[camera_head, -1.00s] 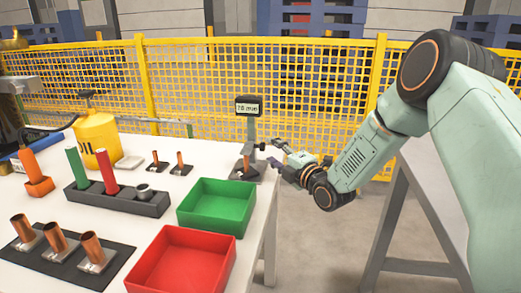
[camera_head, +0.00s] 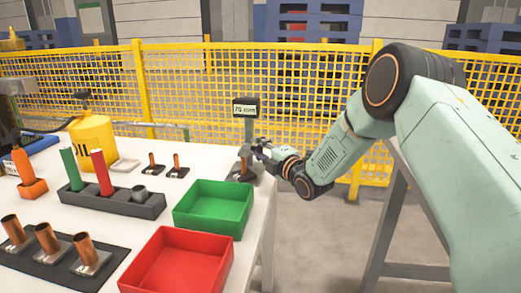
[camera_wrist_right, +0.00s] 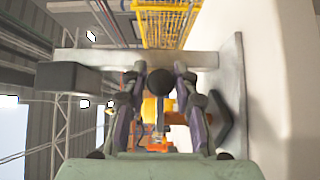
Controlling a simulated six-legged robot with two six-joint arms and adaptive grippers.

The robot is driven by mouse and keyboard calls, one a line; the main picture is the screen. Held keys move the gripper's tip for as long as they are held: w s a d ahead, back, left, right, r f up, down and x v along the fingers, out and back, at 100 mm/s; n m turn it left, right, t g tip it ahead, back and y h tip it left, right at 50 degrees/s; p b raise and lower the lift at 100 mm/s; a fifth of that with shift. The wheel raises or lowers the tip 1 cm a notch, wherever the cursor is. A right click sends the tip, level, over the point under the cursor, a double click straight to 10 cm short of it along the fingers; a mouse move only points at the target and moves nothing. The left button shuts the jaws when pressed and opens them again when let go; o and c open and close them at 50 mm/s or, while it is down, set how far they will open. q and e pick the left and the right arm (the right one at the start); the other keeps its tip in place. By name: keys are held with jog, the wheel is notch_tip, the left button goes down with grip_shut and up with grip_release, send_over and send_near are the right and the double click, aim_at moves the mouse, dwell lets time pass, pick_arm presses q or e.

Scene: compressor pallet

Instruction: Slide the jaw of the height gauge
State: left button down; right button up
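The height gauge (camera_head: 250,128) stands at the far right corner of the white table, with an upright grey post and a small display on top that seems to read 70 mm. A copper piece is partly visible at its base, behind my gripper. My right gripper (camera_head: 261,151) is at the gauge's post, low near the base. In the right wrist view the gripper (camera_wrist_right: 160,75) has its fingers apart, on either side of a round black knob (camera_wrist_right: 160,84) on the gauge. Gaps show beside the knob; contact is unclear. The left gripper is not in view.
A green tray (camera_head: 214,228) and a red tray (camera_head: 181,283) stand near the table's right edge. A dark rack (camera_head: 115,203), a yellow oil can (camera_head: 92,140) and copper parts (camera_head: 46,238) are further left. A yellow mesh fence (camera_head: 210,85) runs behind.

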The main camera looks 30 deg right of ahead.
grip_shut()
jog(key=shift+r, duration=0.1)
dwell(0.3)
notch_tip(320, 180, up, 3)
jog(key=p, duration=0.3)
jog(key=shift+w+d, duration=0.1)
jog(key=shift+o, duration=0.9)
grip_release()
jog(key=o, duration=0.3)
